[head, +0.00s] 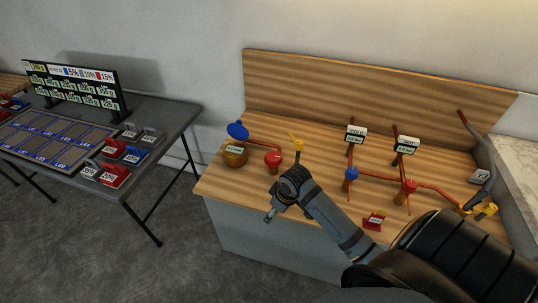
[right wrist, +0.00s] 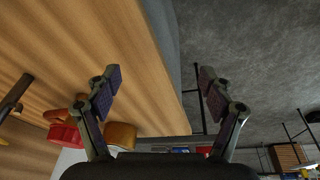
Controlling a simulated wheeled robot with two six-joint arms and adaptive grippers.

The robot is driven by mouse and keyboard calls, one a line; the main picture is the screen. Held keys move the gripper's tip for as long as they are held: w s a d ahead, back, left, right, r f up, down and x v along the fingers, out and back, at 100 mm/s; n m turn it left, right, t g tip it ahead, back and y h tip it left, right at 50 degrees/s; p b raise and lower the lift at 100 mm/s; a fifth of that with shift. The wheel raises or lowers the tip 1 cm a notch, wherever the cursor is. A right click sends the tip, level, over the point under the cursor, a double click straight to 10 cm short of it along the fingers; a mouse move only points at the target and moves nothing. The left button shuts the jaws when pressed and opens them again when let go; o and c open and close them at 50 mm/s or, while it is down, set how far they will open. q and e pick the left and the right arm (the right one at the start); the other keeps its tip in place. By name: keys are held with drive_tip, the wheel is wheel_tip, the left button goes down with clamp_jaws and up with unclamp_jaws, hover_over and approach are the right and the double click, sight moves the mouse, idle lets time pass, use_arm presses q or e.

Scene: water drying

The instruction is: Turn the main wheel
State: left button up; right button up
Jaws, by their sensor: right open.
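Several valve wheels and handles sit on copper pipes on the wooden counter (head: 325,185). At the left are a blue wheel (head: 238,131), a red wheel (head: 273,158) and a yellow handle (head: 297,143). Farther right are a blue valve (head: 351,173), a red valve (head: 409,186) and a yellow valve handle (head: 484,209). I cannot tell which is the main wheel. My right gripper (head: 271,214) is over the counter's front edge, in front of the red wheel. In the right wrist view it is open and empty (right wrist: 160,78). My left gripper is not in view.
A copper pot (head: 236,155) stands below the blue wheel. Two labelled gauges (head: 356,134) (head: 405,145) rise from the pipes. A small red labelled block (head: 373,221) lies near the front edge.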

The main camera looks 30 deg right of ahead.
drive_tip(key=n+y, duration=0.1)
drive_tip(key=n, duration=0.1)
approach(275, 156)
drive_tip(key=s+a+f, duration=0.3)
drive_tip(key=s+f, duration=0.1)
drive_tip(key=f, duration=0.2)
drive_tip(key=w+d+r+y, duration=0.1)
drive_tip(key=w+d+r, duration=0.25)
drive_tip(key=r, duration=0.35)
drive_tip(key=shift+t, duration=0.3)
drive_tip(key=x, duration=0.6)
drive_tip(key=p+x, duration=0.1)
drive_tip(key=x, duration=0.3)
drive_tip(key=shift+s+d+f, duration=0.2)
drive_tip(key=shift+s+d, duration=0.05)
drive_tip(key=shift+s, duration=0.05)
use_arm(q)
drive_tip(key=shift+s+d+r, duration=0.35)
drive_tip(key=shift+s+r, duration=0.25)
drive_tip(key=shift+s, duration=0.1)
use_arm(e)
drive_tip(key=shift+c, duration=0.2)
